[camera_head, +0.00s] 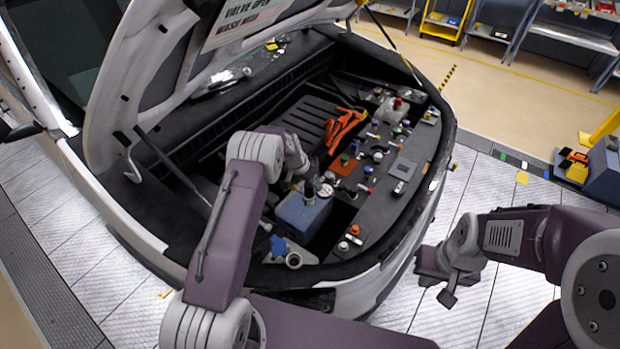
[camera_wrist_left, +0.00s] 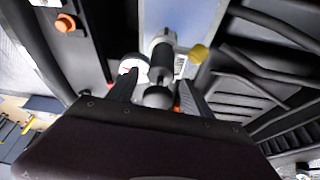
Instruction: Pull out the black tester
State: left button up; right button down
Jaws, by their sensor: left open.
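The black tester (camera_head: 309,191) stands in the top of the blue coolant tank (camera_head: 300,218) in the engine bay. In the left wrist view the tester (camera_wrist_left: 158,97) shows its round dark bulb, with a dark stem and a pale collar beyond it. The blue tank (camera_wrist_left: 185,18) lies behind it. My left gripper (camera_head: 308,177) is above the tank. Its two fingers (camera_wrist_left: 158,88) are open, one on each side of the tester's bulb; whether they touch it I cannot tell. My right gripper (camera_head: 437,288) is open and empty, outside the car's front edge.
A round white cap (camera_head: 326,190) sits beside the tester. An orange bracket (camera_head: 344,128) and several small coloured caps lie across the bay's right side. The raised hood (camera_head: 165,75) and its prop rod (camera_head: 175,168) stand on the left.

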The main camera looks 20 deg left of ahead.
pick_arm(q)
jog(key=shift+d+f, duration=0.1)
jog(key=shift+f, duration=0.05)
grip_shut()
jog(key=c, duration=0.8)
grip_release()
jog(key=shift+w, duration=0.1)
jog(key=c, duration=0.3)
jog(key=shift+n+t+y+p, duration=0.3)
jog(key=shift+n+y+p, duration=0.3)
jog(key=shift+n+p, duration=0.95)
jog(key=shift+c, duration=0.2)
jog(key=shift+n+p, duration=0.55)
jog(key=shift+p, duration=0.1)
